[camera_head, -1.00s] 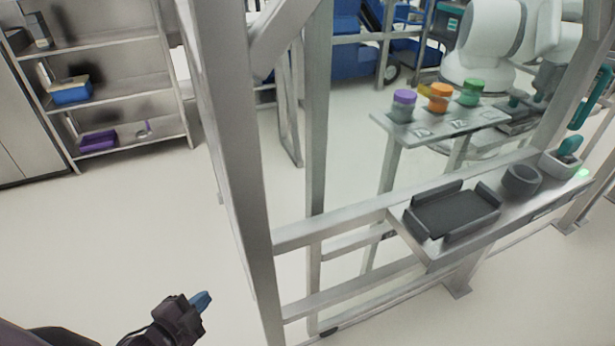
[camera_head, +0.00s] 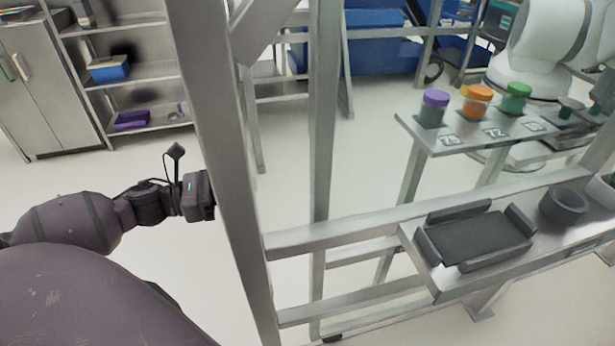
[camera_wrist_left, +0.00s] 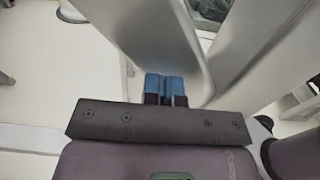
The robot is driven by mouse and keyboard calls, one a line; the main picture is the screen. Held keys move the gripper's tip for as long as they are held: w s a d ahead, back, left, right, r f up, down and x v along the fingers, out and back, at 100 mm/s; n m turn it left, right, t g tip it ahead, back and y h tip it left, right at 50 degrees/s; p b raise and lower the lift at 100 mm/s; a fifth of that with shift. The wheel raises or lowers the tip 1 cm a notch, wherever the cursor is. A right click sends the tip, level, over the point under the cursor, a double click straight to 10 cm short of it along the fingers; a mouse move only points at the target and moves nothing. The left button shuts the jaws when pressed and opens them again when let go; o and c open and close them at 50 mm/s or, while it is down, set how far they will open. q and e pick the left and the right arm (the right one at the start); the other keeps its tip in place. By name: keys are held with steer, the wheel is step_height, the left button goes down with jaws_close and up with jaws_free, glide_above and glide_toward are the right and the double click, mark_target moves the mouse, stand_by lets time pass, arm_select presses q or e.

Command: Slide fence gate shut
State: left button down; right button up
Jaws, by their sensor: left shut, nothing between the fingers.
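The fence gate is a silver metal frame; its near post (camera_head: 228,170) runs from the top to the bottom of the head view, left of centre. I cannot tell which bars slide and which are fixed. My left gripper (camera_head: 207,195) is level, at the post's left side, with its fingertips hidden behind the post. In the left wrist view, its blue fingertips (camera_wrist_left: 165,85) are together and empty, close to the metal post (camera_wrist_left: 150,40). I cannot tell whether they touch it. My right gripper is not in view.
Beyond the frame stand a bench (camera_head: 440,135) with several coloured-lid jars and a white robot arm (camera_head: 545,45). A ledge with a dark tray (camera_head: 480,240) lies right of the post. Shelves (camera_head: 125,75) and a cabinet (camera_head: 35,90) stand far left. Floor at left is clear.

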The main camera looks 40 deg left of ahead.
arm_select(q)
steer(key=b+x, duration=0.1)
steer(key=x, duration=1.2)
steer(key=shift+w, duration=0.2)
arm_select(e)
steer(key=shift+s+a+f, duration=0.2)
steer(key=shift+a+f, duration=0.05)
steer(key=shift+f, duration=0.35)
arm_select(q)
steer(key=shift+d, duration=0.15)
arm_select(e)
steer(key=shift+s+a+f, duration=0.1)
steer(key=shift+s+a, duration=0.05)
